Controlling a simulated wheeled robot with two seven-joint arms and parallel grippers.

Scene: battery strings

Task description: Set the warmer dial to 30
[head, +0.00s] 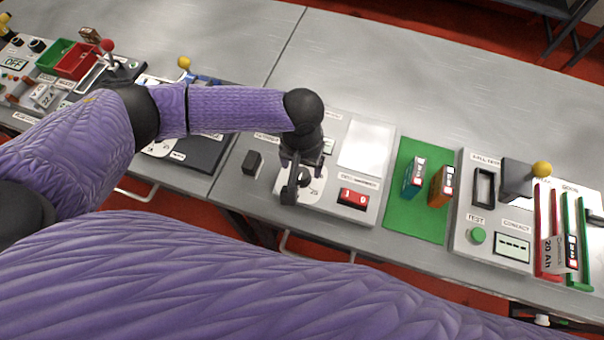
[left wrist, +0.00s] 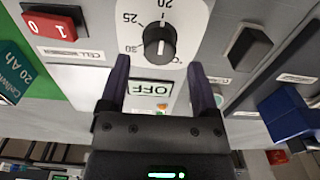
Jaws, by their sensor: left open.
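The warmer dial is a round black knob (left wrist: 160,40) on a white disc marked 20, 25 and 30. In the left wrist view its white mark points toward the 20. In the head view the dial (head: 306,179) is partly hidden by my left gripper (head: 296,186), which hangs over the warmer panel. In the left wrist view my left gripper (left wrist: 160,66) is open and empty. Its two fingers lie on either side of the picture just short of the knob, apparently not touching it. A small display reading OFF (left wrist: 150,88) shows between the fingers. My right gripper is not in view.
A red 1/0 switch (head: 353,198) is right of the dial; a black block (head: 252,161) is left of it. A white pad (head: 367,148) lies behind. A green mat (head: 411,218) with two cells and a tester panel (head: 462,240) are further right.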

